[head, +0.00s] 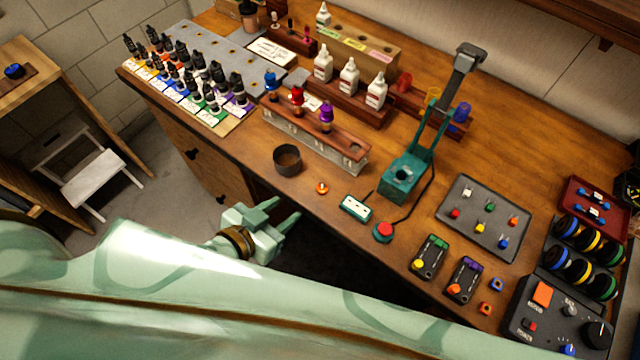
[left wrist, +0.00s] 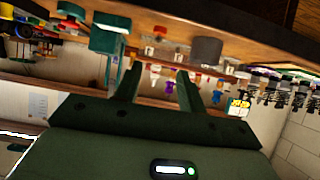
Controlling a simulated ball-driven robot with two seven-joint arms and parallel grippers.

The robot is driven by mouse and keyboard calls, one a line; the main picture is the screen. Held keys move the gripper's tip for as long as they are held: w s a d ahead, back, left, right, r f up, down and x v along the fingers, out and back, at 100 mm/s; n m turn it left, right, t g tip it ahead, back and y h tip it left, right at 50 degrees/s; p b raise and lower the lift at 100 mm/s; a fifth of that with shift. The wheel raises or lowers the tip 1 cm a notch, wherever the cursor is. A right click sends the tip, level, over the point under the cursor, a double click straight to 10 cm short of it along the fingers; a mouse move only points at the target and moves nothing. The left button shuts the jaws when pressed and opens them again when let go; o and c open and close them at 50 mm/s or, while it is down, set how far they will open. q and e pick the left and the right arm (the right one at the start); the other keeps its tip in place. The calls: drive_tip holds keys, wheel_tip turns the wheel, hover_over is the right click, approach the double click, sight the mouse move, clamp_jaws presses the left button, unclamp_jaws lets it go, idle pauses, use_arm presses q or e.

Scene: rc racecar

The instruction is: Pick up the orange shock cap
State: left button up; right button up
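A small orange cap (head: 321,188), which looks like the orange shock cap, sits on the wooden bench near its front edge. It lies to the right of a dark round cup (head: 287,160). My left gripper (head: 297,206) is open and empty, off the front edge of the bench and short of the cap. The left wrist view shows its two fingers (left wrist: 160,72) apart with nothing between them. My right gripper is not in view.
A rack (head: 318,138) with blue, red and purple capped pieces stands behind the cup. A green stand (head: 403,178), a small white-and-green box (head: 355,208) and a red button (head: 383,232) are right of the cap. Bottles crowd the back left.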

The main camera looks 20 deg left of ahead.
use_arm(q)
drive_tip(key=b, duration=0.2)
approach(322, 186)
drive_tip(key=x, duration=0.5)
drive_tip(key=shift+w+a+r, duration=0.1)
drive_tip(key=shift+w+a, duration=0.15)
drive_tip(key=shift+a, duration=0.15)
drive_tip(key=x, duration=0.5)
drive_tip(key=shift+s+d+b, duration=0.15)
drive_tip(key=shift+d+b, duration=0.25)
drive_tip(key=shift+f, duration=0.2)
clamp_jaws()
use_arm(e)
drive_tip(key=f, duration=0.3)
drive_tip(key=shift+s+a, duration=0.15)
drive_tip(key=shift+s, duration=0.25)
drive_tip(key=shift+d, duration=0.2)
